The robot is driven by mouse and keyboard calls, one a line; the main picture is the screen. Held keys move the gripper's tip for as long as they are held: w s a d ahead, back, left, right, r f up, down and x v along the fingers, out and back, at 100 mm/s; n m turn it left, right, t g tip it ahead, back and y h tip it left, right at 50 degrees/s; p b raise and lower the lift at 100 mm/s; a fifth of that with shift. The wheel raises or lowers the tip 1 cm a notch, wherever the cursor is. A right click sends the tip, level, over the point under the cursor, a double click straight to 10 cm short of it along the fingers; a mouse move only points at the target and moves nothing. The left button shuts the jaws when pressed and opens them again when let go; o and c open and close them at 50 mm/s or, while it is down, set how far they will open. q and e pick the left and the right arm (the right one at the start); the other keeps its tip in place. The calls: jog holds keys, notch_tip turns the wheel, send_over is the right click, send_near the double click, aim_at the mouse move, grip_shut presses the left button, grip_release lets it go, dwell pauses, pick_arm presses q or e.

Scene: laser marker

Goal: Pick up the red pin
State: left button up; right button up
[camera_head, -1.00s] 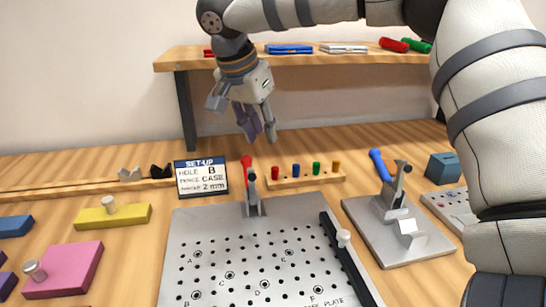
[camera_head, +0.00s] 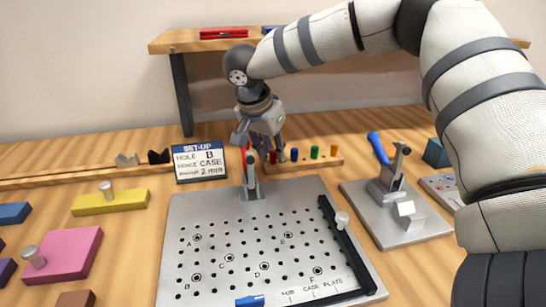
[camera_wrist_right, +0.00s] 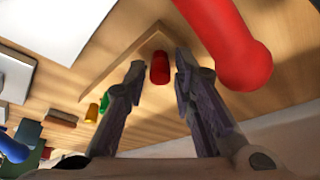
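The red pin (camera_head: 272,157) stands at the left end of a wooden pin rack (camera_head: 325,163), partly hidden by my right gripper in the head view. In the right wrist view the red pin (camera_wrist_right: 160,68) shows between the two fingertips. My right gripper (camera_head: 263,153) is open and points down at the rack's left end. Its fingers (camera_wrist_right: 159,66) lie on either side of the pin with gaps visible; I cannot tell how far down they reach. My left gripper is not in view.
A red clamp handle (camera_head: 248,162) stands close to the left of the right gripper and looms large in the right wrist view (camera_wrist_right: 225,40). Blue (camera_head: 294,154), green (camera_head: 314,152) and yellow (camera_head: 334,151) pins share the rack. The set-up sign (camera_head: 200,164) stands left.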

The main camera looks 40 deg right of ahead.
aim_at(272, 154)
grip_shut()
jog(key=shift+r, duration=0.1)
jog(key=shift+r, duration=0.35)
jog(key=r, duration=0.3)
jog(key=shift+s+a+r, duration=0.15)
jog(key=shift+s+r, duration=0.05)
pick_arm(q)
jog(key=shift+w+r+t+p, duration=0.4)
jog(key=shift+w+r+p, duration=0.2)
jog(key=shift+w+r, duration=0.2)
pick_arm(e)
jog(key=s+a+r, duration=0.6)
jog(key=s+r, duration=0.2)
jog(key=s, duration=0.4)
jog(key=shift+a+r, duration=0.25)
jog(key=shift+r, duration=0.1)
